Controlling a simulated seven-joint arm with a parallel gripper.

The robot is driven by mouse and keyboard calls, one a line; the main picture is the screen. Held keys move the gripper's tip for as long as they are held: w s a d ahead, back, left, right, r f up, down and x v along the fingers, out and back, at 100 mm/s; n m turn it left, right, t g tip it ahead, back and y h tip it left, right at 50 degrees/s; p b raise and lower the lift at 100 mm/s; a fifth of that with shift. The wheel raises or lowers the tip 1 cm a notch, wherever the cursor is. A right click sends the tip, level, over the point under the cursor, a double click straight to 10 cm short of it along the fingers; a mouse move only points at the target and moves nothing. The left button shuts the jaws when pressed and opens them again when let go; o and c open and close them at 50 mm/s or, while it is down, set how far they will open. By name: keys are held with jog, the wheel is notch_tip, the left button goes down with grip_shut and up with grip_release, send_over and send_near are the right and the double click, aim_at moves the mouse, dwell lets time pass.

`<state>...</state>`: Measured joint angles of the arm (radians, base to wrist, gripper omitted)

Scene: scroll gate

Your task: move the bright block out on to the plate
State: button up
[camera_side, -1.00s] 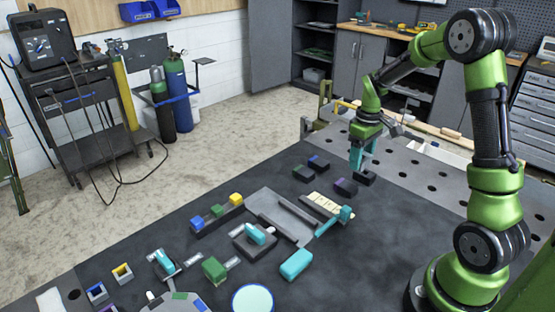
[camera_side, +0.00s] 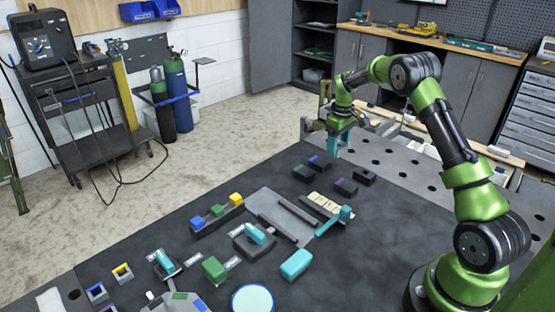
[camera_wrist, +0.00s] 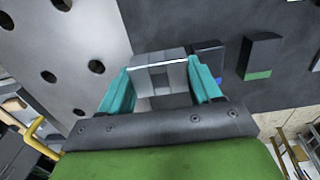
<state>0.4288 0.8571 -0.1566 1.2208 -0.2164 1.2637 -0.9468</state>
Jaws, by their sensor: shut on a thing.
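My gripper (camera_side: 336,148) is up at the far side of the dark mat. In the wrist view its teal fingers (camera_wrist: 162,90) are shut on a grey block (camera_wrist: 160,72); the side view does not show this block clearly. A pale round plate with a teal rim (camera_side: 253,299) lies at the front edge, far from my gripper. A bright teal block (camera_side: 296,264) lies on the mat near the plate. I cannot tell which block the task calls bright.
Dark blocks with coloured faces, one blue (camera_side: 318,161) and one green (camera_side: 303,173), stand near my gripper. A black block (camera_side: 365,177) is to their right. A grey tray with dark rails (camera_side: 270,212) and teal-handled parts fill the middle. Open mat lies right of the tray.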

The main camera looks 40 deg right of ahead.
jog(key=shift+w+d, duration=0.55)
jog(key=shift+w, duration=0.35)
jog(key=shift+f, duration=1.75)
jog(key=o, duration=1.5)
jog(key=shift+f, duration=0.2)
